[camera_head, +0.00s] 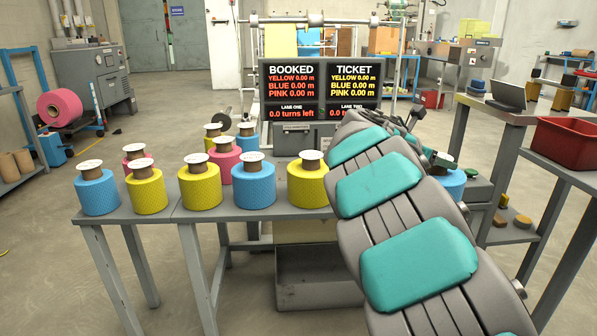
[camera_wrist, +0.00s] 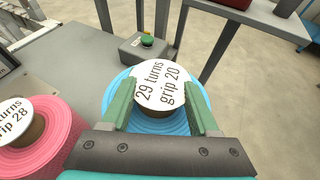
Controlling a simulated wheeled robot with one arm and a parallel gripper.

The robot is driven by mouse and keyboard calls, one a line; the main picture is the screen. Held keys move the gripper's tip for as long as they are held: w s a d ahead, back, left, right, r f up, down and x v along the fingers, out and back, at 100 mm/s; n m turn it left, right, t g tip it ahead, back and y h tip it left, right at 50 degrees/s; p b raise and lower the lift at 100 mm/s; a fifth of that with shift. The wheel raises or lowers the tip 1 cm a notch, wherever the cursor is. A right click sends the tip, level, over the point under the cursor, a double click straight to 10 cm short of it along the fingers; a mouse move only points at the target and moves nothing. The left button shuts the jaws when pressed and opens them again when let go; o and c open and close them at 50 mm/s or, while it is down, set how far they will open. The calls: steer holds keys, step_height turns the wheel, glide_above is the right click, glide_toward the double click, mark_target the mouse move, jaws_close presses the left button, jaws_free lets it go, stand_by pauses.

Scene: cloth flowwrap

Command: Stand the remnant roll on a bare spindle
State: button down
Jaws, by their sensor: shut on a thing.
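My gripper (camera_wrist: 160,98) is shut on the upright core of a blue roll (camera_wrist: 200,97), with one green finger on each side. The roll's white top label (camera_wrist: 160,82) reads "29 turns grip 20". The blue roll also shows in the head view (camera_head: 453,185), at the right end of the table and partly hidden behind my arm. My gripper is mostly hidden there. I cannot tell whether the roll rests on the table or is just clear of it. No bare spindle can be made out in either view.
A pink roll (camera_wrist: 45,135) stands close left of the held roll. Several blue, yellow and pink rolls, such as a yellow one (camera_head: 200,187), fill the table's left and middle. A green button on a grey box (camera_wrist: 130,50) is behind the held roll. A display (camera_head: 320,92) stands behind the table.

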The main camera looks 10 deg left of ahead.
steer(key=s+f+n+t+y, duration=0.1)
steer(key=f, duration=0.3)
steer(key=s+f+n+t+y, duration=0.1)
steer(key=s+f+n+y, duration=0.1)
steer(key=f, duration=0.2)
steer(key=s+f+n+t+y, duration=0.1)
steer(key=s+f+n+y, duration=0.1)
steer(key=f, duration=0.3)
steer(key=shift+s+d+f, duration=0.1)
steer(key=shift+s+a+f+n+t+y, duration=0.1)
steer(key=shift+s+f+n+t+y, duration=0.15)
steer(key=shift+f, duration=0.2)
steer(key=shift+s+a+f+n+t+y, duration=0.1)
steer(key=shift+f+n+t+y, duration=0.05)
steer(key=shift+f+n+y, duration=0.25)
steer(key=shift+w, duration=0.1)
